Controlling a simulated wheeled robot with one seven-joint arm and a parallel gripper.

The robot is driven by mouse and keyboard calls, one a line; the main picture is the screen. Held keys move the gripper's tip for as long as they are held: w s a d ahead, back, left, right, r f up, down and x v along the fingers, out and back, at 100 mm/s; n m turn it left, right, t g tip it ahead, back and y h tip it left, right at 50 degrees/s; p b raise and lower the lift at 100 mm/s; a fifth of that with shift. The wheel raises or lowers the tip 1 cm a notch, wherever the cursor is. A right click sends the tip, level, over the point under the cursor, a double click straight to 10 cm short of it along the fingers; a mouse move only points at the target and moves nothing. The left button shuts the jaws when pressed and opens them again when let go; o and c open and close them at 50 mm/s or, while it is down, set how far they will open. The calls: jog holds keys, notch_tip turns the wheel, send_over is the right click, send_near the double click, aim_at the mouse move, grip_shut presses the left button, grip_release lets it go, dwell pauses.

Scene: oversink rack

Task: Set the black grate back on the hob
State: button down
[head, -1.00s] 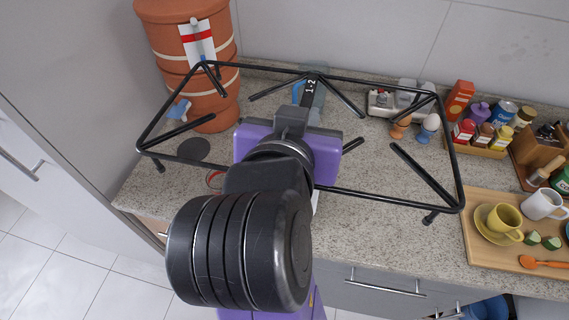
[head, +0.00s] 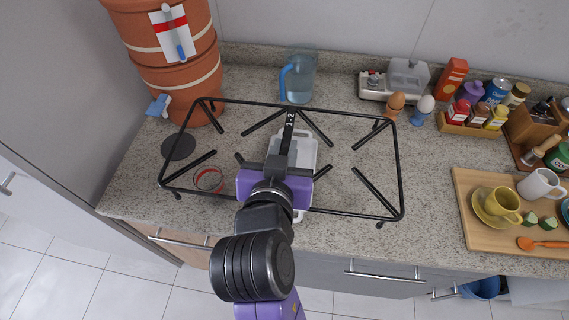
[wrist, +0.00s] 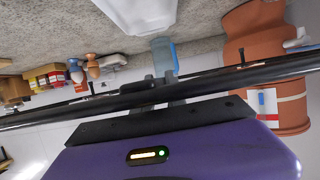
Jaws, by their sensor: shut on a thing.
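The black grate (head: 374,190) is a wide wire frame with inward spokes and short legs. My gripper (head: 290,135) is shut on the grate near its middle and holds it roughly level over the speckled counter. In the wrist view the grate's dark bar (wrist: 235,78) crosses the picture between the gripper's fingers (wrist: 165,88). I cannot tell from the head view whether its legs touch the counter. A white, rounded-corner object (head: 303,148) lies under the grate, partly hidden by my gripper. I cannot make out a hob for certain.
A terracotta water filter (head: 165,75) stands close at the back left. A blue-handled jug (head: 299,80), a small grey-white appliance (head: 400,80) and egg cups (head: 394,108) stand behind. A red-rimmed ring (head: 207,180) and dark disc (head: 180,146) lie left. A wooden board (head: 470,215) is right.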

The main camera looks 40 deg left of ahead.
jog(key=shift+f, duration=2.65)
jog(key=shift+f+b, duration=0.3)
jog(key=shift+f, duration=0.1)
jog(key=shift+f, duration=0.2)
jog(key=c, duration=1.4)
grip_release()
jog(key=shift+o, duration=0.2)
jog(key=shift+r, duration=0.2)
jog(key=v, duration=1.2)
jog(key=shift+r, duration=0.35)
